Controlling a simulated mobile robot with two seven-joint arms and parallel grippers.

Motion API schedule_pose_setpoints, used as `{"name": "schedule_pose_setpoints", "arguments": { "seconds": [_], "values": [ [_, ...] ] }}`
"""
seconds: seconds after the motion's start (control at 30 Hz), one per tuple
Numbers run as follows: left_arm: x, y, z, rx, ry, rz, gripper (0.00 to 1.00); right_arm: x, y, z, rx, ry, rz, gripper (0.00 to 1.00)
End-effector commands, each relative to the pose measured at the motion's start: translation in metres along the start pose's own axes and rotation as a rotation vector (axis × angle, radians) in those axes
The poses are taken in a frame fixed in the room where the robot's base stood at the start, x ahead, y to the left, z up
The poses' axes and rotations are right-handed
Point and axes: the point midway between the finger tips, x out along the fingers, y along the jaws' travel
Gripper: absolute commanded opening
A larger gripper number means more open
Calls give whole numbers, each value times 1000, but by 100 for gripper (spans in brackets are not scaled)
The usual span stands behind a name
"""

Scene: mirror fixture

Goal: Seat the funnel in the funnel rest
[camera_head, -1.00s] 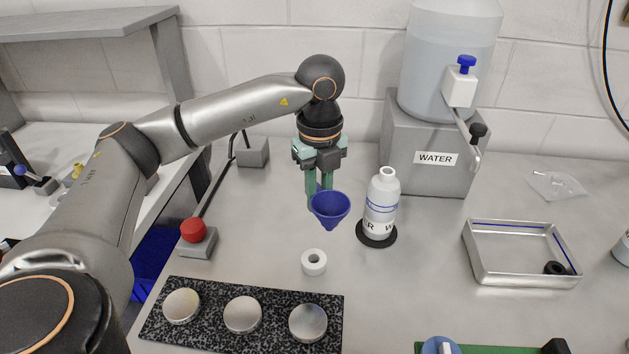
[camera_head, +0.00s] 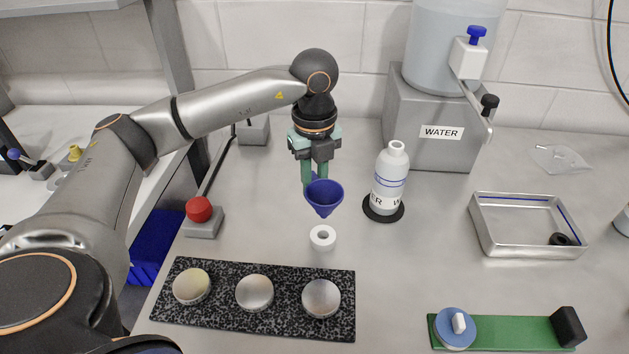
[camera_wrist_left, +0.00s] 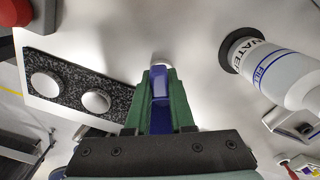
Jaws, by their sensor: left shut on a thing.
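The blue funnel (camera_head: 323,192) is upright, wide mouth up and spout down. The funnel rest looks like a small white ring (camera_head: 322,238) with a central hole, standing on the bench. The funnel is above the bench, its spout just behind and above the ring in the head view, apart from it. In the wrist view the ring (camera_wrist_left: 160,58) is partly hidden by the fingers. My right gripper is not in view.
A white wash bottle (camera_head: 391,178) stands on a black disc (camera_head: 383,213) right of the funnel. A speckled black block (camera_head: 219,315) with round metal pieces lies in front.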

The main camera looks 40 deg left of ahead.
Motion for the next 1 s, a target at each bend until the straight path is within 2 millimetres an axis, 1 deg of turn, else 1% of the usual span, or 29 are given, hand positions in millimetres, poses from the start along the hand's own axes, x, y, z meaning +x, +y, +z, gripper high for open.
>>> {"name": "schedule_pose_setpoints", "arguments": {
  "seconds": [0.03,0.5,0.6,0.8,1.0],
  "values": [
    [6,0,0,0,0,1,0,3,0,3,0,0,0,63],
    [45,0,0,0,-1,0,0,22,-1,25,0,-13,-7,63],
    [48,0,0,0,-1,0,0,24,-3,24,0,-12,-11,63],
    [48,0,0,0,-1,-1,0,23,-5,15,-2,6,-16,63],
    [48,0,0,0,-1,0,0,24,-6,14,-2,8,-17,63]
  ]
}}
